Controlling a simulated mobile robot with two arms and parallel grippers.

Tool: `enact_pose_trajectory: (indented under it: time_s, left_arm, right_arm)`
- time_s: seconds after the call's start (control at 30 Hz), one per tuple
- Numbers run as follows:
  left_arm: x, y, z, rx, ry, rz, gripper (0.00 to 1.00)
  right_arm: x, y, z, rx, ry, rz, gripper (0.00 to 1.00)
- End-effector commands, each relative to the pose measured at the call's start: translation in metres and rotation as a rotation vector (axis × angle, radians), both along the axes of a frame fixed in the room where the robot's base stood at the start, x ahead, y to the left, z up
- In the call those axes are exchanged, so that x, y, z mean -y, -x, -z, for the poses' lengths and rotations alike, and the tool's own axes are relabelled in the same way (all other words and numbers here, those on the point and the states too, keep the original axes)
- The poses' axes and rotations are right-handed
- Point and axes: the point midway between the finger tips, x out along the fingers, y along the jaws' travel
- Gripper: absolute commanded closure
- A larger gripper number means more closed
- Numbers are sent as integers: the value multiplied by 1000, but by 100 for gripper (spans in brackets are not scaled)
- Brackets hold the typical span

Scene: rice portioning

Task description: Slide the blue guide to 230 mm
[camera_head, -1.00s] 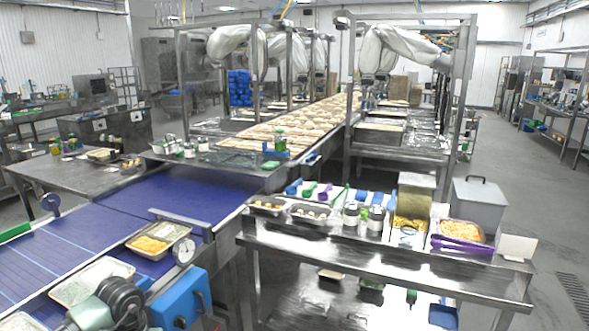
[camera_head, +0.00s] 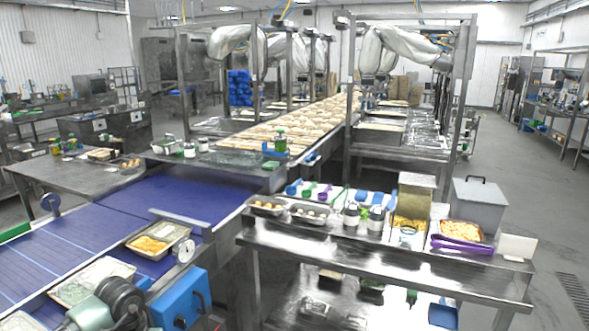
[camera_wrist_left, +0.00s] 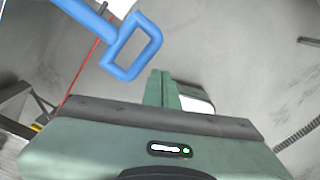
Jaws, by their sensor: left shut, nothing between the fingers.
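In the left wrist view, a blue bar ends in a rectangular open loop (camera_wrist_left: 133,47) at the upper left; it may be part of the blue guide, but I see no millimetre marks. My left gripper (camera_wrist_left: 168,84) is shut and empty, below and to the right of the loop, with a visible gap between them. In the head view my arm shows at the lower left, beside a blue box (camera_head: 180,298) at the conveyor's edge; the fingertips are not visible there. My right gripper is in neither view.
A blue conveyor (camera_head: 150,195) with a metal crossbar (camera_head: 180,218) and a round dial (camera_head: 184,250) runs at the left. Food trays (camera_head: 178,232) lie on it. A steel table (camera_head: 380,262) with trays, jars and purple tongs (camera_head: 460,246) stands right. Floor at the right is clear.

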Motion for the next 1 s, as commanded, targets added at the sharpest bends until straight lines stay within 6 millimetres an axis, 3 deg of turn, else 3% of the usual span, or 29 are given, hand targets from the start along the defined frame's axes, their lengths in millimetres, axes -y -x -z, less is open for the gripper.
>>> enact_pose_trajectory:
  time_s: [0.47, 1.0]
  left_arm:
    - [0, 0, 1, 0, 0, 0, 100]
    - [0, 0, 23, 0, 0, 0, 100]
  right_arm:
    - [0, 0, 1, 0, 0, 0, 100]
    - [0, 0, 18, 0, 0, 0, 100]
